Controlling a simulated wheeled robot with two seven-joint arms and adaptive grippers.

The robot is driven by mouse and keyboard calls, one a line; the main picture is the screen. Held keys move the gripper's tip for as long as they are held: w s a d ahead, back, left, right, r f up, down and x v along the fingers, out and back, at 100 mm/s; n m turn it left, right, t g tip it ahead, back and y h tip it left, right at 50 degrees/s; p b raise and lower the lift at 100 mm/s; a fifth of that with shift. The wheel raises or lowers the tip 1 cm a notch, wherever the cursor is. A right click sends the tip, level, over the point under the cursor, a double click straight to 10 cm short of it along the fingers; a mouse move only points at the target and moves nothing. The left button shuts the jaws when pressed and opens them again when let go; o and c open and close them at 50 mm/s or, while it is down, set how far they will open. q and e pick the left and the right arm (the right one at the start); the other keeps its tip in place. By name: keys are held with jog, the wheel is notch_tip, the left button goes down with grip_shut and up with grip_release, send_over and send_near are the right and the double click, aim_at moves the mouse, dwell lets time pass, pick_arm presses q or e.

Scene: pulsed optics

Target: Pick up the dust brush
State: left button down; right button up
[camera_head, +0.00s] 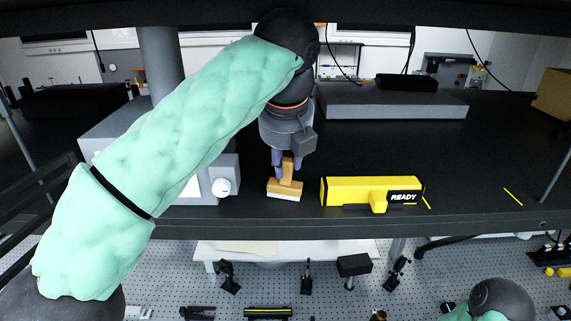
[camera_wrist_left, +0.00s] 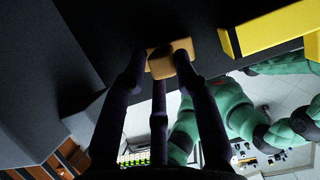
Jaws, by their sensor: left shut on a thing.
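The dust brush (camera_head: 285,187) has a tan wooden handle and block with pale bristles along its lower edge. It is upright at the front of the dark shelf, and I cannot tell whether its bristles touch the surface. My left gripper (camera_head: 286,164) comes down from above and is shut on the brush's handle. In the left wrist view the brush (camera_wrist_left: 167,54) shows between the dark fingertips of the left gripper (camera_wrist_left: 160,66). The fingers hide part of the handle. My right gripper is not in view.
A yellow device marked READY (camera_head: 345,190) lies just right of the brush. A grey instrument box (camera_head: 222,170) with a white knob stands to its left. A flat grey slab (camera_head: 390,105) lies farther back. The shelf's front edge (camera_head: 400,226) is close below, above a perforated optics table (camera_head: 330,300).

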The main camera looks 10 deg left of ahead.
pick_arm(q)
jog(key=shift+r, duration=0.2)
jog(key=s+d+b, duration=0.1)
jog(key=s+b, duration=0.1)
jog(key=s, duration=0.7)
jog(key=s+d+b, duration=0.2)
jog(key=s, duration=0.6)
jog(key=shift+s+d, duration=0.3)
jog(key=shift+s, duration=0.05)
jog(key=c, duration=1.6)
grip_release()
grip_shut()
